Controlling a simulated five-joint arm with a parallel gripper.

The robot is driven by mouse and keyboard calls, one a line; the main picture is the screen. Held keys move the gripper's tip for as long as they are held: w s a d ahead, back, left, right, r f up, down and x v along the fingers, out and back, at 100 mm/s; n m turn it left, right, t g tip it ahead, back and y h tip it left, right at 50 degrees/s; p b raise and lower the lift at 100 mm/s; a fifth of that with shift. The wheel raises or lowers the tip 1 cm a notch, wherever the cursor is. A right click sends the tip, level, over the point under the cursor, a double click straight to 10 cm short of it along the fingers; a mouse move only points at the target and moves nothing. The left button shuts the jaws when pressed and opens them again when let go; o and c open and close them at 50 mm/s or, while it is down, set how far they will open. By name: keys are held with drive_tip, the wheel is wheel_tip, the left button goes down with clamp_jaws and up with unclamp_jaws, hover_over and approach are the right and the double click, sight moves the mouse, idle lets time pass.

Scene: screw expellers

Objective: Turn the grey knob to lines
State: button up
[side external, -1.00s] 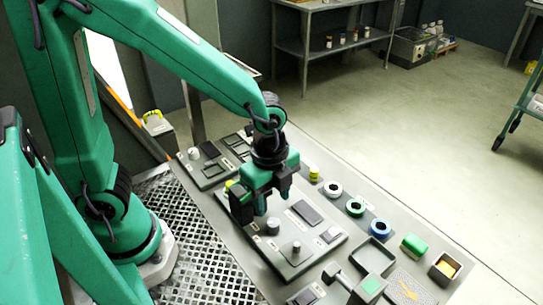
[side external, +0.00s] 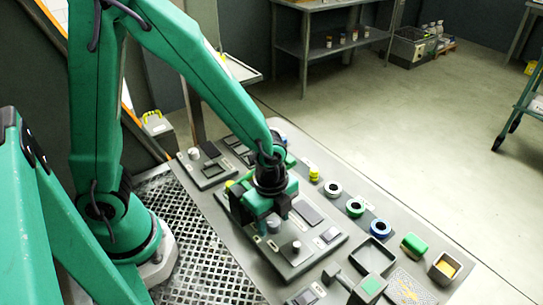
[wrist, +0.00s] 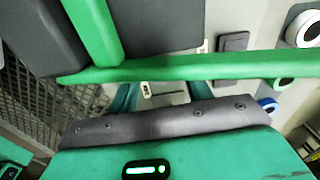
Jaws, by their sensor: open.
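A grey control panel (side external: 318,252) lies on the bench. Two short grey knobs stand on it, one (side external: 273,227) by my fingers and one (side external: 296,247) just to the right; I cannot tell which is the task's knob. My gripper (side external: 267,230) points down over the left part of the panel. It is open, with its fingers close to the left knob, and I cannot tell whether they touch it. In the wrist view, my gripper body hides most of the panel and the knob does not show clearly. The line marks are too small to make out.
A dark flat plate (side external: 307,212) lies behind the knobs on the panel. Another small panel (side external: 208,166) is at the back left.

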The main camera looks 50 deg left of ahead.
drive_tip(key=c, duration=1)
drive_tip(key=shift+m, duration=2.3)
drive_tip(key=o, duration=1)
